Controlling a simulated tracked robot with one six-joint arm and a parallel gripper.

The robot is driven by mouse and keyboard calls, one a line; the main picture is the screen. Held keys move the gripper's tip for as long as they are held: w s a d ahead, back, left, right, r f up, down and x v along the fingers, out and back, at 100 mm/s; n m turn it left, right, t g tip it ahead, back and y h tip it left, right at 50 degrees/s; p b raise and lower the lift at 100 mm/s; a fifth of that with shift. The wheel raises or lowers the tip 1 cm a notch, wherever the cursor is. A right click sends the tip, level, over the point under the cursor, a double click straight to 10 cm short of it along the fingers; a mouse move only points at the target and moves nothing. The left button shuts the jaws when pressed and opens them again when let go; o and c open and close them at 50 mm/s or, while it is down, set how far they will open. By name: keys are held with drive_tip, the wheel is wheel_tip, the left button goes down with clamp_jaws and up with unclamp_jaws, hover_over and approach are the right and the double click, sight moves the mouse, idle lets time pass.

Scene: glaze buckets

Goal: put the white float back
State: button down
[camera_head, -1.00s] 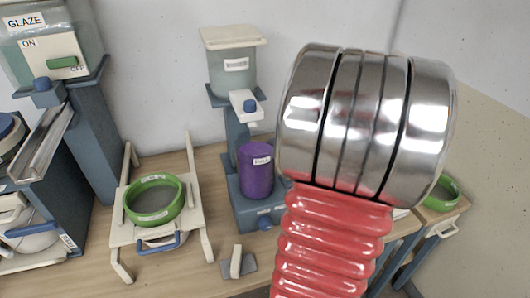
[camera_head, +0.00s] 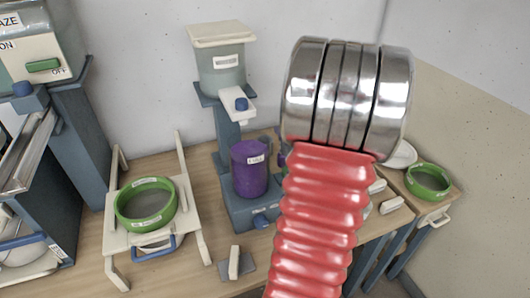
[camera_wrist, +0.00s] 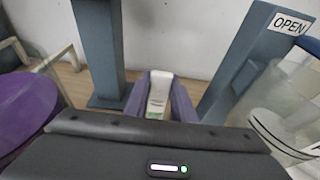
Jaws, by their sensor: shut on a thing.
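In the wrist view, a small white piece with a bit of green at its base (camera_wrist: 158,88) sits between the two purple-grey fingers of my gripper (camera_wrist: 158,96). It looks like the white float, but little of it shows. My gripper is shut on it. In the head view my red and metal arm covers the gripper and what it holds. A purple bucket (camera_head: 249,168) stands on the blue stand under the clear glaze tank (camera_head: 221,62). A purple surface (camera_wrist: 22,108) also shows at the left of the wrist view.
A green-rimmed sieve (camera_head: 146,202) rests on a white frame at the left. Another green sieve (camera_head: 428,181) stands far right. A small white block (camera_head: 234,262) is near the front edge. A clear vessel (camera_wrist: 295,100) is beside a blue post labelled OPEN (camera_wrist: 290,22).

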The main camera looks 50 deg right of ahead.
drive_tip(key=shift+w, duration=0.1)
drive_tip(key=r+x, duration=0.2)
drive_tip(key=x, duration=1.5)
drive_tip(key=shift+w+d+r, duration=0.25)
drive_tip(key=shift+w+d, duration=0.2)
drive_tip(key=shift+w, duration=0.2)
drive_tip(key=shift+f, duration=2.4)
drive_tip(key=c, duration=1.5)
unclamp_jaws()
